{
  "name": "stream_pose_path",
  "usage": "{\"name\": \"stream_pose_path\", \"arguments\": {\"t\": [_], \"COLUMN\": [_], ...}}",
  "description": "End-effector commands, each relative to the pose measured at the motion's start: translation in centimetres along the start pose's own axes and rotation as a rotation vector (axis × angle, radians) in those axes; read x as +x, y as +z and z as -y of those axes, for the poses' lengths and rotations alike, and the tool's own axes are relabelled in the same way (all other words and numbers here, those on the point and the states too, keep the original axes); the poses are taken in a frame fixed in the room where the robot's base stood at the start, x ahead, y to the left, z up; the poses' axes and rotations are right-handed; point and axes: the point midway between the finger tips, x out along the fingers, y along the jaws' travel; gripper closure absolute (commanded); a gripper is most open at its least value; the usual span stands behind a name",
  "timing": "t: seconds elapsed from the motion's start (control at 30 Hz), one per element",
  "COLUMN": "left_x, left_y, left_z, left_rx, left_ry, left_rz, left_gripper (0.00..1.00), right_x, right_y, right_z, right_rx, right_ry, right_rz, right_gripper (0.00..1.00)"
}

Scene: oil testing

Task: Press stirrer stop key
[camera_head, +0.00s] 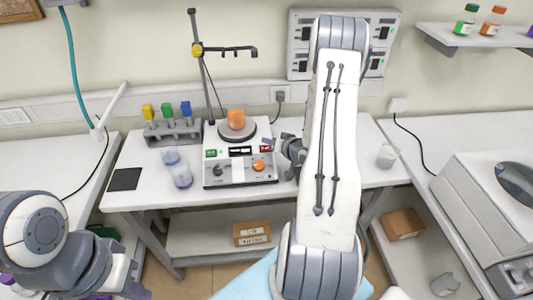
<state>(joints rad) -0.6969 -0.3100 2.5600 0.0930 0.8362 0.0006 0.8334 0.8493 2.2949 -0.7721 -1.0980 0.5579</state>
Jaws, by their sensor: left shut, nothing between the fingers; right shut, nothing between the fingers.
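The stirrer (240,171) is a white box with a grey round plate, standing on the middle table. An orange-brown vessel (236,117) stands on the plate. Its front panel has a green key (211,153) at left, a dark display (240,151), a red key (266,149) at right and two knobs below. I cannot read the key labels. My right gripper (270,142) is shut and empty at the stirrer's right edge, near the red key; contact cannot be told. My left gripper (136,292) is low at the lower left, partly cut off, shut and away from the stirrer.
A stand (203,75) with a clamp rises behind the stirrer. A rack (173,132) with coloured-cap bottles and two clear beakers (181,177) are left of it. A dark pad (125,179) lies at the table's left. Another beaker (387,155) is right of my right arm.

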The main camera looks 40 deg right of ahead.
Motion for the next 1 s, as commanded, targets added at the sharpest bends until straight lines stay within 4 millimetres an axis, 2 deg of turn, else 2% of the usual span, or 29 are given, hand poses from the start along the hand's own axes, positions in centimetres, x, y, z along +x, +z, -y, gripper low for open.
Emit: {"name": "stream_pose_path", "arguments": {"t": [0.03,0.27,1.0], "left_x": [1.0,2.3,2.4], "left_y": [0.1,0.1,0.1], "left_z": [0.1,0.2,0.2], "left_rx": [-0.001,-0.002,-0.002], "left_ry": [0.0,0.0,0.0], "left_rz": [0.0,0.0,0.0], "left_gripper": [1.0,1.0,1.0], "right_x": [0.7,2.1,2.3], "right_y": [0.8,1.6,1.6], "right_z": [-0.6,-1.5,-1.7], "right_rx": [0.0,0.001,0.001], "right_ry": [0.0,0.0,0.0], "right_rz": [0.0,0.0,0.0], "right_gripper": [1.0,1.0,1.0]}}
